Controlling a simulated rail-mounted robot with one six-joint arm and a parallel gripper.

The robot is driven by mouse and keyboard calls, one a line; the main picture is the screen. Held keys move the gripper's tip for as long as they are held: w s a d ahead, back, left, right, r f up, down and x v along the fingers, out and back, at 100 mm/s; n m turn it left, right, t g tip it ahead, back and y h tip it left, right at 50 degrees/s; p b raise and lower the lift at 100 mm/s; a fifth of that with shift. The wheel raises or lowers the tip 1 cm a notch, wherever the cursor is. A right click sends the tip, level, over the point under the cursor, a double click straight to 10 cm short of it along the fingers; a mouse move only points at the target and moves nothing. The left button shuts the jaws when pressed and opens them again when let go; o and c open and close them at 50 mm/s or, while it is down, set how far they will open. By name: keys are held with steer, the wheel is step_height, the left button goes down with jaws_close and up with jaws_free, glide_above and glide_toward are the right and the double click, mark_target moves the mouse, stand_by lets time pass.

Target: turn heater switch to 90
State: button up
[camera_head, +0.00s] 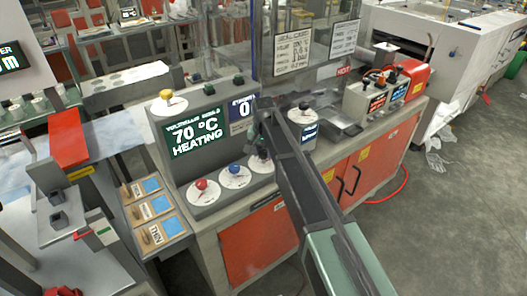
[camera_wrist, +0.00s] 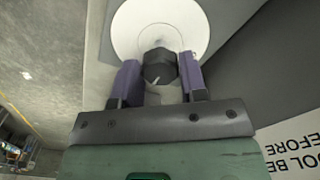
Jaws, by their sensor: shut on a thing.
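My gripper (camera_wrist: 160,74) is shut on a black knob (camera_wrist: 159,63) with a pale pointer mark. The knob sits on a round white dial (camera_wrist: 135,22), and one purple finger is on each side of it. In the head view my gripper (camera_head: 262,140) reaches the right-hand dial (camera_head: 260,165) of the lower row on a grey control panel. My arm partly hides this dial, and its markings are not readable. The panel's screen (camera_head: 196,134) reads 70 °C HEATING.
A red knob (camera_head: 201,184) and a blue knob (camera_head: 234,169) sit on dials just left of the held one. A yellow knob (camera_head: 166,94) is above the screen. Another black-knobbed dial (camera_head: 303,107) stands to the right, with a red box (camera_head: 412,76) beyond it.

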mark_target(263, 153)
steer(key=o, duration=0.9)
step_height(263, 153, up, 11)
steer(key=p, duration=1.1)
steer(key=shift+f, duration=0.1)
